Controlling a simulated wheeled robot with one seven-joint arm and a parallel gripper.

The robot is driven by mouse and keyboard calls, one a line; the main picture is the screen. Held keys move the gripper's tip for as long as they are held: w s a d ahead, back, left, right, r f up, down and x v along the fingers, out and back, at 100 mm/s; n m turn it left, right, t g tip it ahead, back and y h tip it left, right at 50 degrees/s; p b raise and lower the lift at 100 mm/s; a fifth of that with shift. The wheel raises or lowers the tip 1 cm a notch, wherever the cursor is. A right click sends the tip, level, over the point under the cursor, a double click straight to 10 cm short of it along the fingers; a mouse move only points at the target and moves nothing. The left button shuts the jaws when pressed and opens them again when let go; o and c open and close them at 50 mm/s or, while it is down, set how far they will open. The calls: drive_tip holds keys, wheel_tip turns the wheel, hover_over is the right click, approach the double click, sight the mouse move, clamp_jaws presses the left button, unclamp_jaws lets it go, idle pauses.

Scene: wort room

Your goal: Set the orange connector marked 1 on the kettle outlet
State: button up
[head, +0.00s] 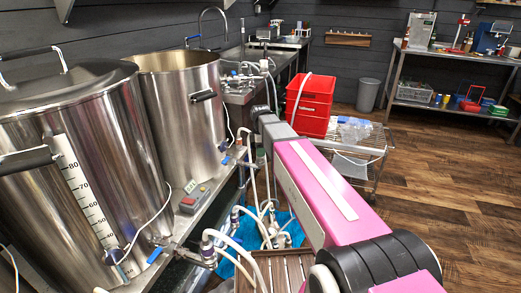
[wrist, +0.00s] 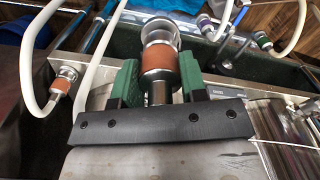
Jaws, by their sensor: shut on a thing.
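My gripper (wrist: 159,82) has green fingers, shut on a steel connector with an orange band (wrist: 158,57). The connector's round open end points away from my gripper. No number can be read on it. In the head view my pink arm reaches toward the steel kettles, and the gripper and held connector cannot be made out. The near kettle (head: 125,150) has a low outlet with a blue-handled valve (head: 155,254). The open kettle (head: 185,100) behind it has blue fittings near its right side. Which outlet is meant, I cannot tell. The connector touches no outlet that I can see.
Another orange-banded fitting (wrist: 66,76) on a white hose is left of my gripper. More hoses and fittings (wrist: 262,40) are at upper right. In the head view, hoses crowd beside the kettles. Red crates (head: 313,103) stand on a wire cart. The wooden floor (head: 440,190) is open at right.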

drive_tip(key=shift+f, duration=0.5)
drive_tip(key=o, duration=1.1)
wheel_tip(320, 180, up, 10)
drive_tip(key=shift+r, duration=0.25)
drive_tip(key=s+d+f+m, duration=0.6)
drive_tip(key=s+f+m, duration=0.3)
drive_tip(key=f, duration=0.2)
drive_tip(key=s+d+f+m, duration=0.7)
drive_tip(key=s+f+m, duration=0.2)
drive_tip(key=s+f, duration=0.1)
drive_tip(key=shift+d+f, duration=0.2)
drive_tip(key=shift+f, duration=0.6)
